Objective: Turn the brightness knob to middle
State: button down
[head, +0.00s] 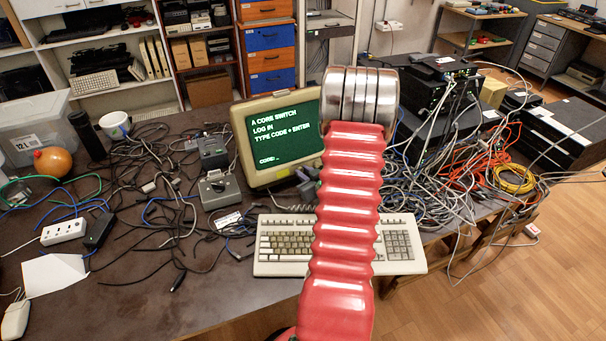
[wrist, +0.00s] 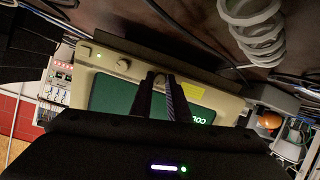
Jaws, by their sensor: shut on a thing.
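The beige monitor (head: 240,131) with a green text screen stands at the middle of the desk in the head view. In the wrist view, the monitor (wrist: 82,77) appears upside down, with small knobs (wrist: 122,66) along its bezel. My gripper (wrist: 163,79) is at this bezel, its two dark fingers close together and shut on a knob (wrist: 158,74), which they mostly hide. I take this for the brightness knob; no label or pointer mark is readable. In the head view my red arm covers the monitor's right side and hides the gripper and the knobs.
A beige keyboard (head: 285,243) lies in front of the monitor. Grey boxes (head: 219,190) and many loose black cables lie to the left. Black network devices (head: 432,92) and tangled cables (head: 470,165) crowd the right. The desk's front left (head: 130,310) is mostly clear.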

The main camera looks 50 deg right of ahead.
jog(key=shift+a+f+n, duration=0.1)
jog(key=shift+a+n, duration=0.05)
jog(key=shift+n, duration=1.35)
jog(key=c, duration=1.7)
grip_release()
jog(key=shift+s+a+r, duration=0.2)
jog(key=shift+s+r, duration=0.1)
jog(key=shift+s, duration=0.2)
jog(key=v, duration=1.2)
jog(key=shift+s+a, duration=0.15)
jog(key=shift+a, duration=0.15)
